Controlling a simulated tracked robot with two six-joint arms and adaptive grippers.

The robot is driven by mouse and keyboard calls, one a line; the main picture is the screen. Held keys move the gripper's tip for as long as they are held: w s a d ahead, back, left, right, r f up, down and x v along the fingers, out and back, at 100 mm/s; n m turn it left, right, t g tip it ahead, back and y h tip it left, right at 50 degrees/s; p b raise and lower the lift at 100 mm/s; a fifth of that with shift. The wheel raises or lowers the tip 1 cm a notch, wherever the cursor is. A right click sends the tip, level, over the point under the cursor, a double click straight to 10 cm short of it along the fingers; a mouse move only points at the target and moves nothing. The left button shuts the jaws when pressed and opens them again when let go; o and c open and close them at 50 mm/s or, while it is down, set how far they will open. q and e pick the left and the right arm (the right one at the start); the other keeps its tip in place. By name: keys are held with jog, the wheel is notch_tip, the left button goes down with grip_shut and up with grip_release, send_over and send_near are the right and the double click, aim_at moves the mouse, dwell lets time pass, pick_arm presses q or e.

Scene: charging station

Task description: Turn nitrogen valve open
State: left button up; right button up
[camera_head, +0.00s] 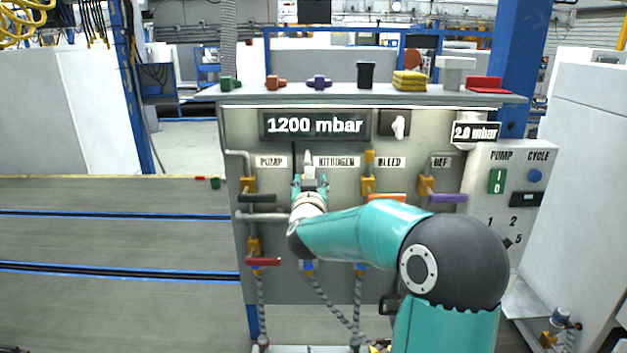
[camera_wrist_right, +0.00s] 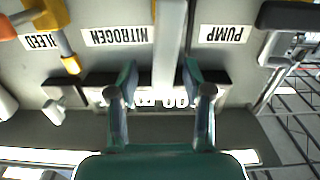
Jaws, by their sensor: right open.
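The grey panel of the charging station (camera_head: 335,235) carries a NITROGEN label (camera_head: 337,161), which shows upside down in the right wrist view (camera_wrist_right: 116,36). A light grey vertical bar (camera_wrist_right: 169,45), seemingly the nitrogen valve handle, stands beside that label. It also shows just above the gripper in the head view (camera_head: 308,157). My right gripper (camera_head: 311,182) is at the panel below the bar. In the wrist view its open fingers (camera_wrist_right: 160,85) lie either side of the bar, with gaps visible. My arm hides the rest of the valve. My left gripper is out of view.
The pump valve has a black handle (camera_head: 257,198), the bleed valve an orange one (camera_head: 387,197) and the REF valve a purple one (camera_head: 448,198). A red handle (camera_head: 263,262) sits lower left. The display (camera_head: 315,125) reads 1200 mbar. Small objects stand on the top shelf (camera_head: 440,96).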

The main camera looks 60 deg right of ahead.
jog(key=v, duration=0.6)
jog(key=shift+s, duration=0.3)
jog(key=shift+w+a, duration=0.1)
jog(key=shift+a, duration=0.05)
